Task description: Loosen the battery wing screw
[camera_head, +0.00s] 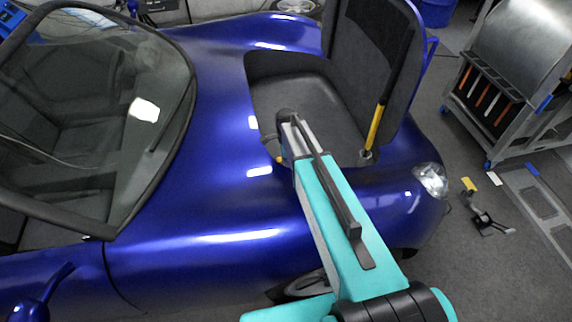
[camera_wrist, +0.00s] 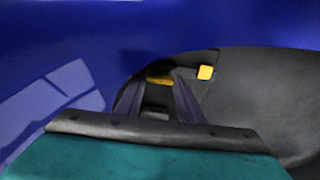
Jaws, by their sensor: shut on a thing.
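In the wrist view, my gripper (camera_wrist: 160,86) reaches down at the edge of the car's open front compartment. Its two dark fingers close in on a small yellow piece (camera_wrist: 160,79), which looks like the battery wing screw, and are shut on it. Only a thin yellow band of it shows; the rest is hidden by the fingers and shadow. The battery itself cannot be made out. In the head view, my teal arm hides the fingertips.
A second yellow piece (camera_wrist: 205,72) sits just right of my fingers. The blue car body (camera_head: 200,215) surrounds the dark compartment (camera_head: 305,100). Its raised lid (camera_head: 375,50) stands behind, with a yellow-ended strut (camera_head: 375,127) to the right. A tool cart (camera_head: 510,60) stands farther right.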

